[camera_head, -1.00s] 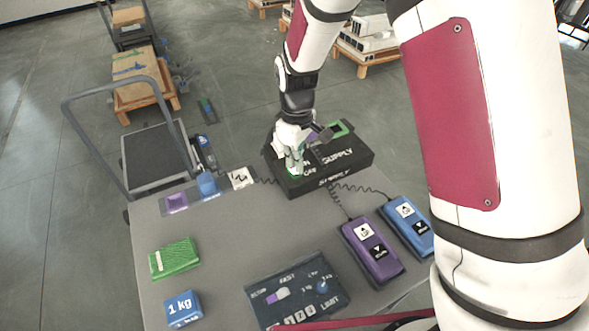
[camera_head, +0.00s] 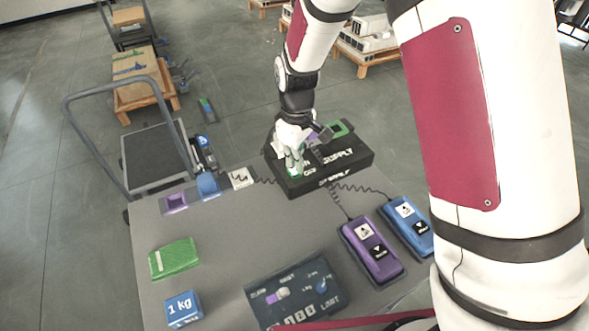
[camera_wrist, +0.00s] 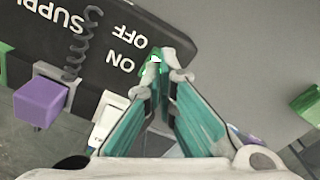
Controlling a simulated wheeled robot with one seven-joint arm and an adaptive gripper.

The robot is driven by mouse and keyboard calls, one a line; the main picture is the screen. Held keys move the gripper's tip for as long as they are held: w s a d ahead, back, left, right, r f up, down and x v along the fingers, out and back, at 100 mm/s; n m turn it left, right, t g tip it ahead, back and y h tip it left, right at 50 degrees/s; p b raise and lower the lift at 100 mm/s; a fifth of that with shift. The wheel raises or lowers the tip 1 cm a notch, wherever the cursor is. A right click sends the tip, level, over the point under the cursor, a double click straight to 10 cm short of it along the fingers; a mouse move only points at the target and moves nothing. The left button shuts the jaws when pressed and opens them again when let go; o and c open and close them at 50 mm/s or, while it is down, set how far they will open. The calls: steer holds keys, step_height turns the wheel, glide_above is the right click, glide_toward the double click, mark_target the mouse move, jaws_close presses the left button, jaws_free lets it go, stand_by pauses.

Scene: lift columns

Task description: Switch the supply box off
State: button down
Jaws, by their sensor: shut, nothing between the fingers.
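The black supply box (camera_head: 345,163) stands at the far edge of the grey table. In the wrist view its top (camera_wrist: 95,45) shows the labels ON and OFF, upside down. A green switch part (camera_wrist: 149,76) sits beside the ON label, right at my fingertips and partly hidden by them. My gripper (camera_head: 294,168) points down onto the left part of the box. In the wrist view my gripper (camera_wrist: 165,62) has its fingertips together with nothing held. I cannot tell whether they touch the switch or which way it is tipped.
A purple pendant (camera_head: 371,250) and a blue pendant (camera_head: 408,226) lie to the right, on coiled cords. A dark limit panel (camera_head: 295,290), a green block (camera_head: 174,258) and a blue 1 kg block (camera_head: 183,308) lie nearer. The table's middle is clear.

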steer(key=shift+f+b, duration=0.45)
steer(key=shift+f, duration=0.65)
stand_by(0.5)
steer(key=shift+r+p, duration=1.5)
steer(key=shift+r, duration=2.05)
step_height(320, 180, up, 11)
steer(key=m+t, duration=0.1)
steer(key=m, duration=0.2)
glide_above(296, 173)
steer(key=s+d, duration=0.4)
steer(key=d, duration=0.1)
steer(key=s+d+r+m+t, duration=0.1)
steer(key=s+d+r+m, duration=0.1)
steer(key=s+d+r, duration=0.35)
steer(key=s+d+r+m+t, duration=0.1)
steer(key=s+d+r+m, duration=0.1)
steer(key=s, duration=0.6)
steer(key=s+d+r+m+t, duration=0.2)
steer(key=s+r+m, duration=0.1)
steer(key=s, duration=0.5)
steer(key=shift+s+r+m, duration=0.15)
steer(key=shift+r+m, duration=0.15)
steer(key=shift+r, duration=0.35)
